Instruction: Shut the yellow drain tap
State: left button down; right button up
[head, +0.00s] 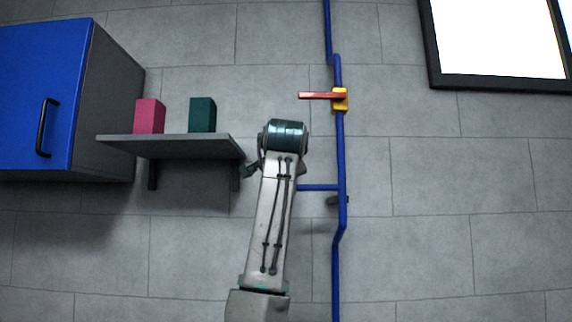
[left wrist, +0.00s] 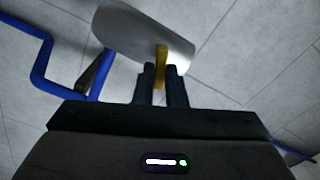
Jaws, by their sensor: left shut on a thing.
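In the left wrist view, my left gripper (left wrist: 161,80) is shut on the yellow tap handle (left wrist: 161,55), a narrow upright bar between the two dark fingertips. A pale grey, rounded shape (left wrist: 130,28) lies just behind the handle; I cannot tell what it is. In the head view, my left arm reaches up from the bottom middle, and its wrist hides the fingertips and the drain tap. A short blue branch pipe (head: 318,187) runs from the main pipe to behind this arm. My right gripper is not in view.
A blue vertical pipe (head: 340,150) runs just right of my arm. Higher on it is a yellow valve body (head: 341,104) with a red lever (head: 318,96) pointing left. A grey shelf (head: 180,147) with a pink block (head: 149,117) and a green block (head: 202,116) is close on the left.

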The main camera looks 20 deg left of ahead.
pick_arm(q)
jog(key=m+b, duration=0.1)
jog(key=m, duration=0.3)
jog(key=shift+f+m, duration=0.15)
jog(key=shift+m, duration=0.15)
dwell(0.5)
jog(key=c, duration=1.5)
grip_release()
jog(key=shift+s+d, duration=0.1)
jog(key=b+v, duration=0.5)
jog(key=v, duration=0.5)
jog(key=shift+s+b, duration=0.3)
